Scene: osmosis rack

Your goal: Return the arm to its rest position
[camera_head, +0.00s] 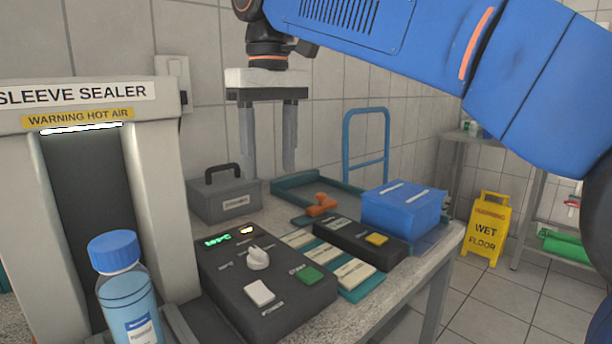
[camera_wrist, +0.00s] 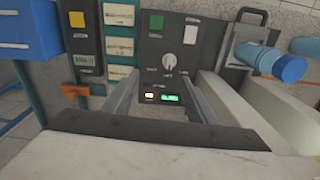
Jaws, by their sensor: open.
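My arm (camera_head: 400,50) is blue and reaches in from the right across the top of the head view. My gripper (camera_head: 268,165) points down with its two grey fingers apart and nothing between them. It hangs above the back of the bench, in front of the tiled wall. In the wrist view the open fingers (camera_wrist: 160,95) frame the dark control box (camera_wrist: 172,55), which lies below and apart from them. The same control box shows in the head view (camera_head: 230,290) with a white knob, a green button and lit displays.
The sleeve sealer (camera_head: 165,200) stands at left, with a blue-capped bottle (camera_head: 128,300) before it. A grey toolbox (camera_head: 225,200), an orange-handled stamp (camera_head: 320,205), a blue box (camera_head: 403,208) and a smaller dark panel (camera_head: 350,243) sit on the bench. A yellow wet-floor sign (camera_head: 487,230) stands at right.

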